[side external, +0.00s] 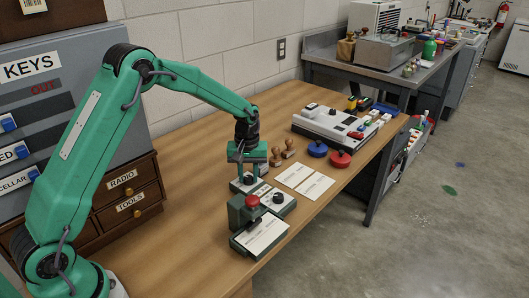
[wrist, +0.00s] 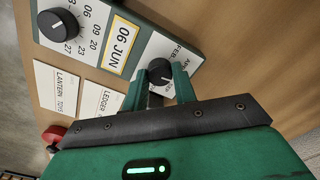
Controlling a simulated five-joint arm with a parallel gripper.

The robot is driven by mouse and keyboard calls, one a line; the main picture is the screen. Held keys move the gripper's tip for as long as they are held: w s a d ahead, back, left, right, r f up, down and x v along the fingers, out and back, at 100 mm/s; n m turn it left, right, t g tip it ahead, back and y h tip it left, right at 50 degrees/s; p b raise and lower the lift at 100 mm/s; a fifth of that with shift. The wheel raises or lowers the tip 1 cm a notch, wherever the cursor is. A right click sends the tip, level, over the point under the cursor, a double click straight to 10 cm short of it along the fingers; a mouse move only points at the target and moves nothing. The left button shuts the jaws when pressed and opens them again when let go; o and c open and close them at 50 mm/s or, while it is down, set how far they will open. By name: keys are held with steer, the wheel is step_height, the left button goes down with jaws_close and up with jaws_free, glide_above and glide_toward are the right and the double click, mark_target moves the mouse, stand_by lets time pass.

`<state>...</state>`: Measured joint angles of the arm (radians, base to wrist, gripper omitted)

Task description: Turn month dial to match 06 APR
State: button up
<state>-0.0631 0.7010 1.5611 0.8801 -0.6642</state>
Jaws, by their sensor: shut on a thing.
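The dial panel (wrist: 100,14) shows in the wrist view with a yellow-framed plate (wrist: 122,45) reading 06 JUN. My gripper (wrist: 159,76) is shut on this dial, one green finger on each side. Its pointer direction is too small to tell. The black day dial (wrist: 58,25) stands free at the left, ringed by numbers. In the side view my gripper (side external: 249,175) points down onto the panel's far end, and the day dial (side external: 278,198) is nearer.
A green stamping stand with a red knob (side external: 253,201) stands close in front of the panel. White cards (side external: 304,181), wooden stamps (side external: 288,150), blue (side external: 317,149) and red (side external: 340,159) round items lie beside it. A drawer cabinet (side external: 128,193) stands left. Bare wood lies left of the panel.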

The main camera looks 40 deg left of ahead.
mark_target(249, 177)
steer(key=n, duration=0.5)
steer(key=shift+n, duration=0.3)
steer(key=shift+c, duration=0.2)
steer(key=o, duration=1)
steer(key=shift+r, duration=0.1)
step_height(249, 177, up, 7)
steer(key=shift+f, duration=0.1)
steer(key=shift+r, duration=0.45)
steer(key=shift+r, duration=0.1)
